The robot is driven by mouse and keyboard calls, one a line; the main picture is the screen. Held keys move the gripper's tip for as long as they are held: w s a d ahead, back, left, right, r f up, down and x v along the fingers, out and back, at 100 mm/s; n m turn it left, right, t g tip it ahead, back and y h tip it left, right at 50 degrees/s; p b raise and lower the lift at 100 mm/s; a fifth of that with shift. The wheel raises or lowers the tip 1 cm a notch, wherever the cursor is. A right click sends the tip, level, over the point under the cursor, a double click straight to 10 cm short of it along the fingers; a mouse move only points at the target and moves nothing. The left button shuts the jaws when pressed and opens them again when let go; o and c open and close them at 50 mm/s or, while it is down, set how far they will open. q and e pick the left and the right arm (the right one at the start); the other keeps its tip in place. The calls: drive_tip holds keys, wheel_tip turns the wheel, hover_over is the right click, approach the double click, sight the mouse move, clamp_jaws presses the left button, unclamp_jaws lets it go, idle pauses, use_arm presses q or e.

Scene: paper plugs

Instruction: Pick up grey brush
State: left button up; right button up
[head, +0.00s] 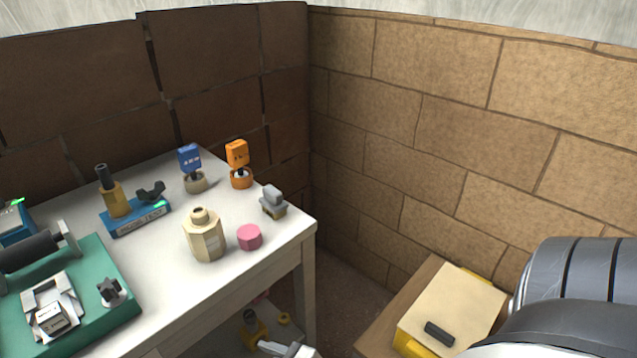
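A small grey brush-like block (273,201) with a raised grip and a paler base stands near the right corner of the white table (190,290). I take it to be the grey brush; its underside is hidden. Nothing is touching it from above.
Near the brush are a pink cylinder (249,237), a beige bottle (205,236), an orange tagged item (238,163) and a blue tagged item (191,168). A green board (110,325) lies left. A yellow box (455,308) with a dark block (439,334) sits lower right. Brick walls close the corner.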

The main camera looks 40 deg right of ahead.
drive_tip(key=w+a+r+n+t+y, duration=0.1)
drive_tip(key=w+r+n+t+y, duration=0.15)
drive_tip(key=w+r+n, duration=0.35)
drive_tip(key=w+a+r+n+t+y, duration=0.1)
drive_tip(key=w+r+n+t+y, duration=0.15)
drive_tip(key=r, duration=0.55)
wheel_tip(320, 180, up, 12)
drive_tip(key=n+g+h, duration=0.8)
drive_tip(key=n+g, duration=0.5)
drive_tip(key=n, duration=1.1)
hover_over(273, 190)
drive_tip(key=s, duration=0.5)
drive_tip(key=shift+m, duration=0.25)
drive_tip(key=x, duration=0.8)
drive_tip(key=shift+w+a+f+p, duration=0.15)
drive_tip(key=shift+w+f+p, duration=0.1)
drive_tip(key=shift+f+p, duration=0.15)
drive_tip(key=shift+d+p+x, duration=0.15)
drive_tip(key=shift+p+x, duration=0.15)
drive_tip(key=shift+x, duration=1.2)
drive_tip(key=shift+d+p+x, duration=0.2)
drive_tip(key=shift+p+x, duration=0.05)
drive_tip(key=shift+x, duration=1.25)
drive_tip(key=shift+w+r, duration=0.1)
drive_tip(key=shift+w, duration=0.05)
